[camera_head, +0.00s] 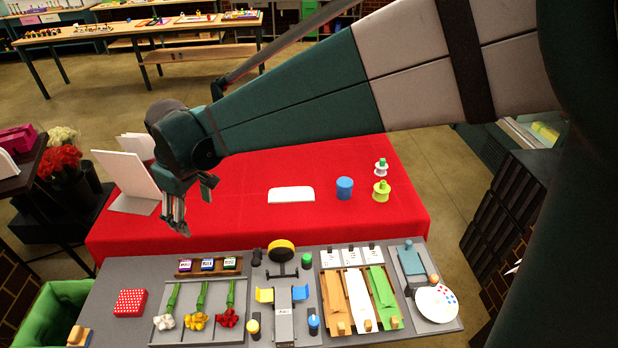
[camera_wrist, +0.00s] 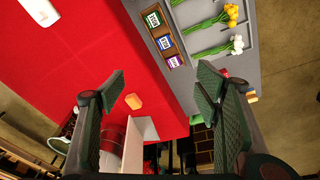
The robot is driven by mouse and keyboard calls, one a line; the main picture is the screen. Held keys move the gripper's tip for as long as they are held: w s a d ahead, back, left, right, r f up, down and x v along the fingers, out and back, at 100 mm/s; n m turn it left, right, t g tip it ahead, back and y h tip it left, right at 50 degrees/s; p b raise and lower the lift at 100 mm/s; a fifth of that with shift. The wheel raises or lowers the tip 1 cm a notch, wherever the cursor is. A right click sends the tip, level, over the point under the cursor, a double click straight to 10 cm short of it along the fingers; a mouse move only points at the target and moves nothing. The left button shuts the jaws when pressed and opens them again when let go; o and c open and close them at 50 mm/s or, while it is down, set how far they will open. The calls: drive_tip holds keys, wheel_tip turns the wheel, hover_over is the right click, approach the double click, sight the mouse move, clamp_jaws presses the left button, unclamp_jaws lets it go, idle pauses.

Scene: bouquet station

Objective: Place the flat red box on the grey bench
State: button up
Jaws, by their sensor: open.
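A flat red box (camera_head: 130,303) with white dots lies on the left part of the grey bench (camera_head: 120,272), left of the flower tray. In the wrist view only a sliver of red shows beside the right finger, mostly hidden. My gripper (camera_head: 180,226) hangs over the left front part of the red-covered table, behind and above the bench. In the wrist view my gripper (camera_wrist: 162,88) is open, with nothing between its fingers. A small orange block (camera_wrist: 133,101) lies on the red cloth below; I cannot pick it out in the head view.
The bench holds a flower tray (camera_head: 155,333), ink-like jars (camera_head: 207,265), a ribbon stand (camera_head: 284,315), coloured strips (camera_head: 358,300) and a white plate (camera_head: 437,303). A green bin (camera_head: 55,310) stands at its left. A white upright board (camera_head: 128,178) stands near my gripper.

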drive_tip(key=d+r+m+t, duration=0.1)
drive_tip(key=d+r+m, duration=0.3)
drive_tip(key=d, duration=1.1)
drive_tip(key=s+d+m+t, duration=0.1)
drive_tip(key=s+d, duration=0.4)
drive_tip(key=d, duration=0.5)
drive_tip(key=s+d+m+t+h, duration=0.1)
drive_tip(key=s+d+m, duration=0.3)
drive_tip(key=d, duration=0.7)
drive_tip(key=s+d+m+t, duration=0.2)
drive_tip(key=s+d, duration=0.5)
drive_tip(key=d, duration=0.4)
drive_tip(key=shift+s+r+m, duration=0.25)
drive_tip(key=shift+m, duration=0.45)
